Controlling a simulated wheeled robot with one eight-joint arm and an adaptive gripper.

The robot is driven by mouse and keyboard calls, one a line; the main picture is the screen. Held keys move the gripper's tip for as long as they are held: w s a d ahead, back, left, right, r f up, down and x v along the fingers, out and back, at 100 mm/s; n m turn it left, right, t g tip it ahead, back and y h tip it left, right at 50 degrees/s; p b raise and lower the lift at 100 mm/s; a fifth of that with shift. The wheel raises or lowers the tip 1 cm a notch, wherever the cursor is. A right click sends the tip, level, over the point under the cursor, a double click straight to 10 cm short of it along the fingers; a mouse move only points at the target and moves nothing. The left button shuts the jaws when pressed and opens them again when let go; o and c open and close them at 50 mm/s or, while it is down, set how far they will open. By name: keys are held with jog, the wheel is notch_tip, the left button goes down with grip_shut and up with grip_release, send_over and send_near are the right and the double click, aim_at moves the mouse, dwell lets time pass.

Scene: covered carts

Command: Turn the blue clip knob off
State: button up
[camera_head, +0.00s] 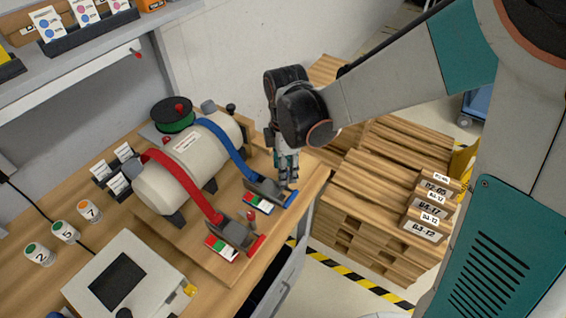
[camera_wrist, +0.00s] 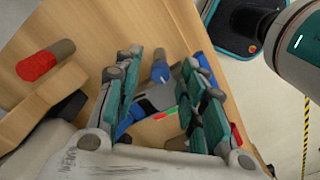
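The blue clip (camera_head: 268,188) sits at the board's right end, where the blue hose (camera_head: 222,140) from the white tank (camera_head: 188,168) comes down. A label (camera_head: 258,204) with green, red and white parts lies beside it. My gripper (camera_head: 289,180) points down over this clip and hides its knob in the head view. In the wrist view, my gripper (camera_wrist: 161,62) is open, its fingers on either side of a grey-blue knob (camera_wrist: 160,71), with gaps showing. The blue and grey clip body (camera_wrist: 157,97) shows below. I cannot tell the knob's setting.
The red clip (camera_head: 256,244) with its upright knob (camera_head: 251,217) and label (camera_head: 221,248) is close by, to the lower left. A grey box with a dark screen (camera_head: 116,280) stands on the table. Stacked pallets (camera_head: 385,190) with labelled boxes (camera_head: 428,213) are at right.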

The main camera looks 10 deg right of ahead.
jog(key=shift+c, duration=0.4)
grip_shut()
